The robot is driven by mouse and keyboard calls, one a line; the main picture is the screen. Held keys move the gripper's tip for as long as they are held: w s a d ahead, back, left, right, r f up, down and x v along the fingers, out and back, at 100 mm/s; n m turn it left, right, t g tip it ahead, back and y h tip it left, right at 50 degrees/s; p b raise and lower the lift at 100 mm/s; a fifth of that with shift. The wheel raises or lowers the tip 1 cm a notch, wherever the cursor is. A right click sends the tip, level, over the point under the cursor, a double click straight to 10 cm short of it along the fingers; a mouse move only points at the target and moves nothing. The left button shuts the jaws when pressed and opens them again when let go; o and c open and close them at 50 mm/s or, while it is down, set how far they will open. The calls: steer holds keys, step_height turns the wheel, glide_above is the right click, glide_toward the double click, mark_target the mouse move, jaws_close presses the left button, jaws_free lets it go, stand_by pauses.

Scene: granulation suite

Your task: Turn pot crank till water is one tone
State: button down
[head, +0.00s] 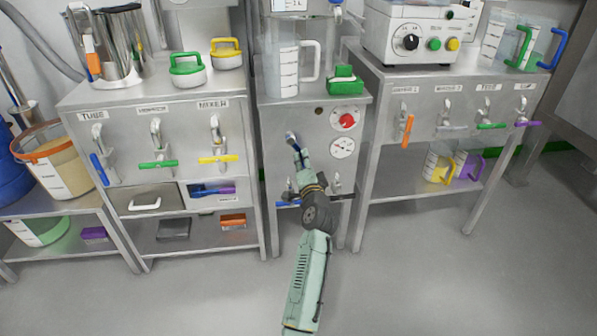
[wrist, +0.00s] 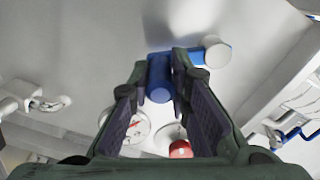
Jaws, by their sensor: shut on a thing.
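The blue crank (head: 290,136) sits on the front of the middle steel cabinet. In the wrist view, its blue grip (wrist: 160,76) lies between my fingers, and a blue arm leads to a pale round hub (wrist: 216,51). My gripper (head: 295,148) reaches up from below and is shut on this grip; it also shows in the wrist view (wrist: 161,88). A clear graduated vessel (head: 283,62) with a pale handle stands on the cabinet above the crank. I cannot make out the tone of any water. My arm hides part of the cabinet front.
A red knob (head: 347,120) and a round gauge (head: 343,148) are right of the crank. The grey floor (head: 420,275) at front right is clear.

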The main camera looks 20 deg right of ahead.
steer(key=shift+s+d+r+n+b, duration=0.15)
steer(key=shift+d+r+n+b, duration=0.55)
steer(key=shift+n, duration=1.05)
steer(key=shift+s+d+r+n+b, duration=0.15)
steer(key=shift+d+r+n+b, duration=0.15)
steer(key=shift+r+n+b, duration=1.15)
steer(key=shift+s+d+r+n+b, duration=0.15)
steer(key=shift+d+r+n+b, duration=0.3)
steer(key=shift+n, duration=1.65)
steer(key=c, duration=1.8)
jaws_free()
steer(key=o, duration=0.3)
steer(key=shift+a+f, duration=0.1)
steer(key=shift+f, duration=0.05)
